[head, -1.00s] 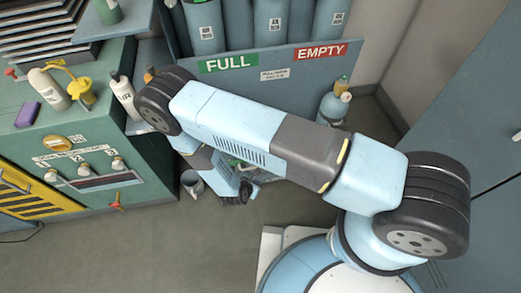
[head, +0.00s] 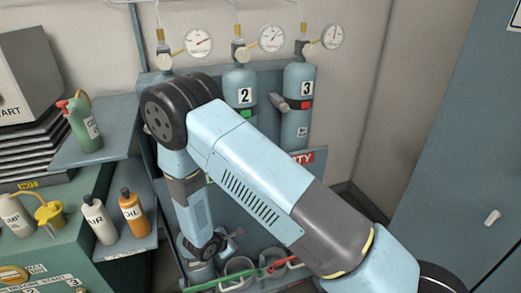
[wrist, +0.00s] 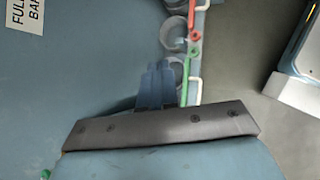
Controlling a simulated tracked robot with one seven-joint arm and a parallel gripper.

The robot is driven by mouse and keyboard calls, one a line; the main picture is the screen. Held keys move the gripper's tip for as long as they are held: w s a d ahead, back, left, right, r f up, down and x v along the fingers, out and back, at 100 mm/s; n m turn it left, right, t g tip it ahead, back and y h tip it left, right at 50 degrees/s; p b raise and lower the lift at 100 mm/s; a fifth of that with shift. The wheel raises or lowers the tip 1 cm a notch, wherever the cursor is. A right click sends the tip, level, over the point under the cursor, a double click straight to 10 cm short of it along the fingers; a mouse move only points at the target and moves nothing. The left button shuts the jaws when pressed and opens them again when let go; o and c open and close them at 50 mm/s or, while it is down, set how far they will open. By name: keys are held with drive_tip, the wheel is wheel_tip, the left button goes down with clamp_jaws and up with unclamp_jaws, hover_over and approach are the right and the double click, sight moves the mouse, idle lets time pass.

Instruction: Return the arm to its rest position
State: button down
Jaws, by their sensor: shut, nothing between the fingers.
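My arm (head: 265,175) is bent in the head view, with its elbow (head: 180,110) high in front of the cylinder rack. The forearm hangs down from the elbow to my wrist near the rack's lower front. In the wrist view my gripper (wrist: 158,82) shows as two blue-grey fingers close together, shut with nothing between them. The fingers are near the rack's edge, with a green handle (wrist: 185,68) and a red handle (wrist: 193,22) beyond them. I cannot tell the exact gap between the fingers and the rack. The gripper's tips are not clear in the head view.
Cylinders marked 2 (head: 240,85) and 3 (head: 299,100) stand behind my arm, with gauges (head: 271,38) above. At left, a green bottle (head: 84,125), a white bottle (head: 98,220) and an orange bottle (head: 133,212) stand on shelves. A blue-grey cabinet (head: 450,130) is at right.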

drive_tip(key=w+d+r+m+g+h, duration=0.1)
drive_tip(key=w+d+r+m, duration=0.25)
drive_tip(key=r, duration=0.55)
drive_tip(key=w+d+r+m, duration=0.2)
drive_tip(key=d+r+m, duration=0.15)
drive_tip(key=r, duration=0.55)
drive_tip(key=d+r+m+g, duration=0.2)
drive_tip(key=d+r+m, duration=0.3)
drive_tip(key=d+r, duration=0.9)
drive_tip(key=s+d+r+m+t+y, duration=0.1)
drive_tip(key=s+d+r+m+y, duration=0.2)
drive_tip(key=s+r, duration=0.8)
drive_tip(key=s+d+r+m+y, duration=0.3)
drive_tip(key=s+d+r+m, duration=0.5)
drive_tip(key=s+r, duration=0.3)
drive_tip(key=shift+s+d+t, duration=0.25)
drive_tip(key=shift+s+t, duration=0.15)
drive_tip(key=shift+s, duration=0.15)
